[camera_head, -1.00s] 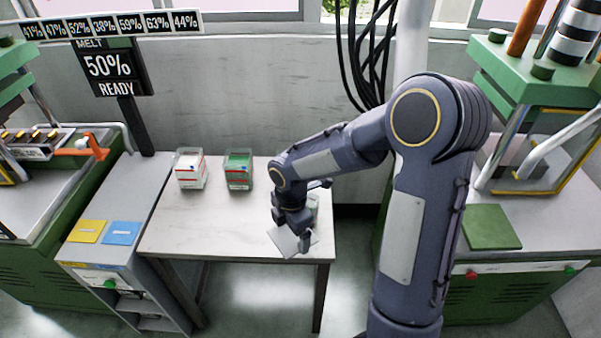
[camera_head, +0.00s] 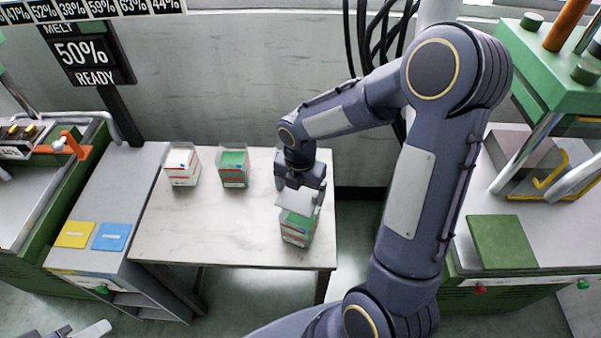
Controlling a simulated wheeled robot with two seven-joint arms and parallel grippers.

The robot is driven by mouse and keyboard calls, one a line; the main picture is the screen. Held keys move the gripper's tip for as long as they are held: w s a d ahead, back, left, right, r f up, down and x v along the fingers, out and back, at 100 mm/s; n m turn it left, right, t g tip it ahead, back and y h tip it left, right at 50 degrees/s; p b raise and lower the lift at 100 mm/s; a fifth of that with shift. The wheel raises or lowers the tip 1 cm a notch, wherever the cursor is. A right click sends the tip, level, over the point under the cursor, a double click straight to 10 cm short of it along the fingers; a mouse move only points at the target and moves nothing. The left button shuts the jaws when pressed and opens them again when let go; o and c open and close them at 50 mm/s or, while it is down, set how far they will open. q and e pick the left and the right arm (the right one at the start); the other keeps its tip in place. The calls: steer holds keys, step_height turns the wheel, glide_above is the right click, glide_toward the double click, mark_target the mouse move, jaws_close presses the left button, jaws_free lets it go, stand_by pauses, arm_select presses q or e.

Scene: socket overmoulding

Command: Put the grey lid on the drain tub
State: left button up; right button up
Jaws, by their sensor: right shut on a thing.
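My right gripper (camera_head: 302,188) is shut on the grey lid (camera_head: 298,200), a thin pale plate held tilted. The lid is over the back part of a clear tub (camera_head: 297,233) with green contents and a red-and-white label, near the table's front right. I cannot tell whether lid and tub touch. The tub's label is too small to read, so I cannot confirm that it is the drain tub. Part of my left gripper (camera_head: 78,331) shows at the bottom left edge, cut off, far from the tubs.
On the white table (camera_head: 220,225), a tub with white contents (camera_head: 182,167) and one with green contents (camera_head: 233,168) stand at the back. Yellow (camera_head: 75,234) and blue (camera_head: 111,237) pads lie on the grey cabinet at left. A green press (camera_head: 555,90) stands right. The table's front left is clear.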

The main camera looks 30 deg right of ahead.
mark_target(300, 196)
steer(key=shift+w+d, duration=0.1)
steer(key=shift+w, duration=0.05)
steer(key=shift+s+r, duration=0.15)
steer(key=shift+s, duration=0.1)
steer(key=shift+w, duration=0.1)
steer(key=shift+f, duration=0.4)
steer(key=shift+f+b, duration=2.05)
steer(key=shift+f, duration=0.5)
steer(key=o, duration=0.7)
steer(key=shift+o, duration=0.2)
steer(key=shift+r, duration=0.15)
